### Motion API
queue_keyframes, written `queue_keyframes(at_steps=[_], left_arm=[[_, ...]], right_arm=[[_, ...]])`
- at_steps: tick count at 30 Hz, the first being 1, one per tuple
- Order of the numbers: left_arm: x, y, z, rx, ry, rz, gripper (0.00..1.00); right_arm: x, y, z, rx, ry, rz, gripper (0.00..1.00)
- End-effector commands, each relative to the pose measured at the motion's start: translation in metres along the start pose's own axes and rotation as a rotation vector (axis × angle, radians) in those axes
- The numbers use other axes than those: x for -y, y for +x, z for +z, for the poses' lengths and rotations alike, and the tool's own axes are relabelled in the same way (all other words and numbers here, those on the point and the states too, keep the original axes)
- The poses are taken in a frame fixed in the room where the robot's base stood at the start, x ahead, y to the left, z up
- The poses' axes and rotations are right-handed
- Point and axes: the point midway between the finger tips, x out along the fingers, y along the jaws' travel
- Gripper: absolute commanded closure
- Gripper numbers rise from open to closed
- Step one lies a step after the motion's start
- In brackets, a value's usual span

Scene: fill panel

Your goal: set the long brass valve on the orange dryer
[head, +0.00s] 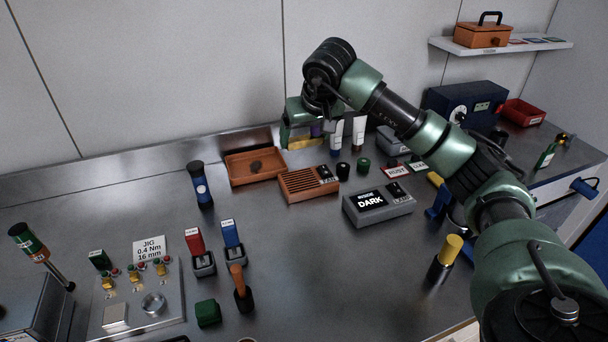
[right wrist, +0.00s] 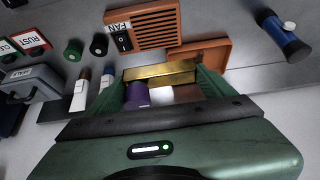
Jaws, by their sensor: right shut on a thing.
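My right gripper (head: 303,138) is at the back of the bench, raised above the surface. It is shut on a long brass bar, the brass valve (head: 302,144), which lies across its fingertips. In the right wrist view the brass valve (right wrist: 159,71) spans between the green fingers (right wrist: 160,85). An orange box with a grille, marked FAN (head: 300,189), stands just in front and below; it seems to be the dryer and also shows in the right wrist view (right wrist: 154,28). The valve is apart from it. My left gripper is not in view.
An orange tray (head: 238,182) with a dark lump is left of the box. White tubes (head: 359,134), dark and green caps (head: 363,164) and a grey box marked DARK (head: 380,213) stand to the right. The bench between is clear.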

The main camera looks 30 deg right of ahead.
Motion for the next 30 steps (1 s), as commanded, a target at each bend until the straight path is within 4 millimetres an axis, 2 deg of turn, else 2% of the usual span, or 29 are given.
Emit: queue_keyframes(at_steps=[5,9,15,24,30], left_arm=[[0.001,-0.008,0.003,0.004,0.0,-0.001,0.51],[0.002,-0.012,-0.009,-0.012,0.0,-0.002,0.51],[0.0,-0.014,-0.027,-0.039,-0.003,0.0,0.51],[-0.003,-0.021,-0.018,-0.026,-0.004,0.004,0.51],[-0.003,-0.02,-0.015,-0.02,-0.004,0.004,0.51]], right_arm=[[0.0,0.042,0.025,0.004,0.001,0.0,0.7],[0.0,0.066,0.039,0.002,0.001,-0.001,0.7],[0.0,0.081,0.046,-0.002,0.002,-0.001,0.7],[0.0,0.112,0.064,-0.001,0.002,-0.001,0.7],[0.0,0.114,0.064,-0.003,0.002,-0.001,0.7]])
